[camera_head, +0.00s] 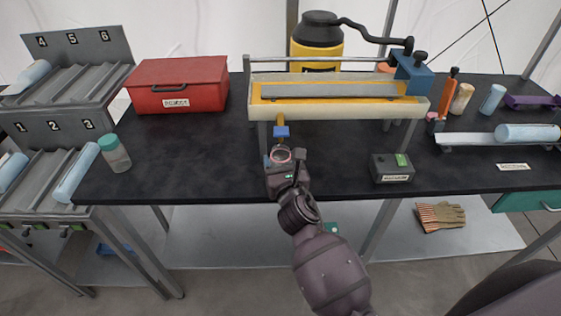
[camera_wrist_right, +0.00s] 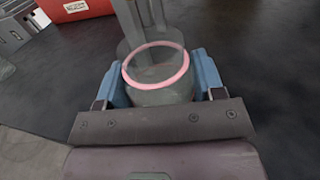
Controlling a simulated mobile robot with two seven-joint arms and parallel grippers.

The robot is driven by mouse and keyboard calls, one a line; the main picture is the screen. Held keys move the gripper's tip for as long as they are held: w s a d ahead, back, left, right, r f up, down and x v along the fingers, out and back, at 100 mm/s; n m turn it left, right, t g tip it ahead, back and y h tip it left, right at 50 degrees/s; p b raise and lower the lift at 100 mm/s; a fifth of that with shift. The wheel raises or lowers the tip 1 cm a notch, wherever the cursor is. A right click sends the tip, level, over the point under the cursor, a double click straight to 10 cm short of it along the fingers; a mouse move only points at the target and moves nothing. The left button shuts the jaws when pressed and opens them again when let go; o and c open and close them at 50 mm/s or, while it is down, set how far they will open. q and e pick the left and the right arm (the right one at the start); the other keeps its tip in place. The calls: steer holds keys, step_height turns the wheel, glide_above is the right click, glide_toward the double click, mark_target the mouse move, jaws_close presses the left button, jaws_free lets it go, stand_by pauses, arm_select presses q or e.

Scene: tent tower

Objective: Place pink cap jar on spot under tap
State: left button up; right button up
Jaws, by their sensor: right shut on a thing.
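The jar with the pink rim (camera_head: 281,154) is upright at the front of the black table, just below and in front of the blue tap (camera_head: 281,131) in the head view. In the right wrist view the jar (camera_wrist_right: 158,72) sits between two blue fingers, and I look into its open, clear top. My right gripper (camera_head: 281,164) is shut on the jar. The spot under the tap is hidden behind the jar and gripper. I cannot tell whether the jar's base touches the table. My left gripper is not in view.
The tap hangs from a yellow-lined trough (camera_head: 340,110) on grey legs. A grey-and-green box (camera_head: 392,168) stands right of my gripper. A teal-capped jar (camera_head: 115,153) and a red box (camera_head: 178,84) stand left. Black tabletop (camera_head: 190,155) between them is clear.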

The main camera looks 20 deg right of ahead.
steer(key=shift+f, duration=0.2)
steer(key=o, duration=0.9)
steer(key=shift+r, duration=0.1)
